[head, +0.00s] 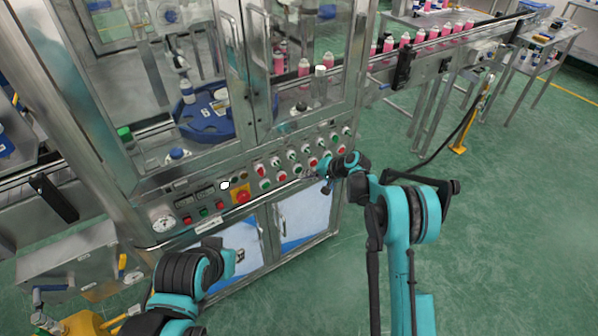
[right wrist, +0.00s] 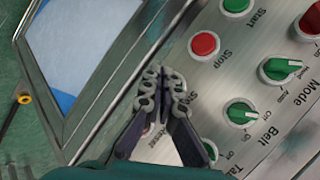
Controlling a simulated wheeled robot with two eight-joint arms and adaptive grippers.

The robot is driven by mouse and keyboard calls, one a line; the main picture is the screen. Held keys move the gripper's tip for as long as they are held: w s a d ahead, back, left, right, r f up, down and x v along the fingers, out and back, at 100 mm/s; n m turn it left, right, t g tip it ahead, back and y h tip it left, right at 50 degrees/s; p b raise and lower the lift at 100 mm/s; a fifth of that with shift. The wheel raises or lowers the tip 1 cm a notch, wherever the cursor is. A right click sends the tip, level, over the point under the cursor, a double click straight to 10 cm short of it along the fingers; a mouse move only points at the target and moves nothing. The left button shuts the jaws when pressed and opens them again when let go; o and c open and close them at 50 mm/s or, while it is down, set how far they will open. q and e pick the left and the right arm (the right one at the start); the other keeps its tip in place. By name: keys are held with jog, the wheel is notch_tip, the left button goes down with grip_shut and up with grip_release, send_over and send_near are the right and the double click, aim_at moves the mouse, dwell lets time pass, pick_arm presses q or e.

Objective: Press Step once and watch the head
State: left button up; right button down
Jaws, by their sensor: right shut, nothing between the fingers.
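The control panel (head: 275,190) runs along the machine's front with several buttons and knobs. In the right wrist view the panel (right wrist: 222,88) has a red button (right wrist: 205,45) by a Stop label, a green button (right wrist: 236,4) by a Start label, and Mode and Belt knobs (right wrist: 240,113). My right gripper (right wrist: 165,80) is shut and empty over the panel's lower edge, hiding part of a label. It is small in the head view (head: 326,184). My left arm ends low at the panel's left; its fingers cannot be made out.
Pink bottles (head: 432,33) line the conveyor (head: 460,40) at right. A large red button (head: 241,196) sits left on the panel.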

jog(key=shift+w+a, duration=0.1)
jog(key=shift+w+a, duration=0.15)
jog(key=shift+w, duration=0.1)
dwell(0.3)
jog(key=shift+w+a, duration=0.25)
jog(key=shift+w, duration=0.05)
dwell(0.6)
dwell(0.4)
jog(key=shift+s+d+b, duration=0.4)
jog(key=shift+s+d, duration=0.1)
jog(key=shift+s, duration=0.15)
jog(key=s+d, duration=0.1)
jog(key=s, duration=0.1)
jog(key=s+d, duration=0.2)
jog(key=shift+b, duration=0.3)
